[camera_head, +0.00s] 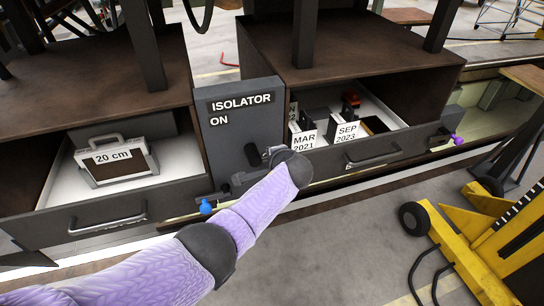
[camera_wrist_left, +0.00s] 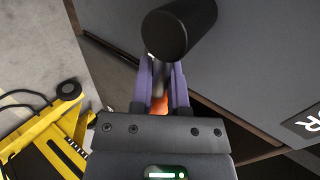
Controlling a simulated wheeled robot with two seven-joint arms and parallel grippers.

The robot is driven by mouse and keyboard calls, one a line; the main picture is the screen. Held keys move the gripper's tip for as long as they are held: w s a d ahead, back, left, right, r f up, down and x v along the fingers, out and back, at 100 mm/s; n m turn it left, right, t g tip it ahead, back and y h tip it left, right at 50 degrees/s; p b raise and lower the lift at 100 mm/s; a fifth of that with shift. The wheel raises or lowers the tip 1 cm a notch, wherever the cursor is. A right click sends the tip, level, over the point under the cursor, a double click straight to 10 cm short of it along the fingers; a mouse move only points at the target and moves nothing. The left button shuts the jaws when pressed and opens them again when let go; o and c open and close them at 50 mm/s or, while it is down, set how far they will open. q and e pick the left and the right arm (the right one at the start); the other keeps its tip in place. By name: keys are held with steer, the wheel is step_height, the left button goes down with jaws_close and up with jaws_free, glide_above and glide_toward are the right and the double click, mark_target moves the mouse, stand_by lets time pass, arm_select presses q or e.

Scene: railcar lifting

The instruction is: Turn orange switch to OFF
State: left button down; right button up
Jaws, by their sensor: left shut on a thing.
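The grey isolator box (camera_head: 240,125) stands between two drawers in the head view, with the labels ISOLATOR and ON on its face. My left gripper (camera_wrist_left: 162,75) is at the lower part of this box, and my wrist hides most of it in the head view. In the left wrist view its purple fingers are closed around a narrow dark bar, with a patch of the orange switch (camera_wrist_left: 158,104) between them. A black cylindrical knob (camera_wrist_left: 180,30) stands just beyond the fingertips. The switch's angle is hidden. My right gripper is in neither view.
The right drawer (camera_head: 400,145) is open, with tags MAR 2021 and SEP 2023. A yellow wheeled jack (camera_head: 490,240) stands on the floor at right.

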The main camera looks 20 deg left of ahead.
arm_select(q)
steer(key=shift+f, duration=0.1)
stand_by(0.3)
steer(key=c, duration=0.6)
jaws_free()
steer(key=shift+c, duration=0.2)
steer(key=p+v, duration=0.2)
steer(key=v, duration=0.8)
steer(key=shift+p, duration=0.4)
steer(key=shift+f, duration=0.1)
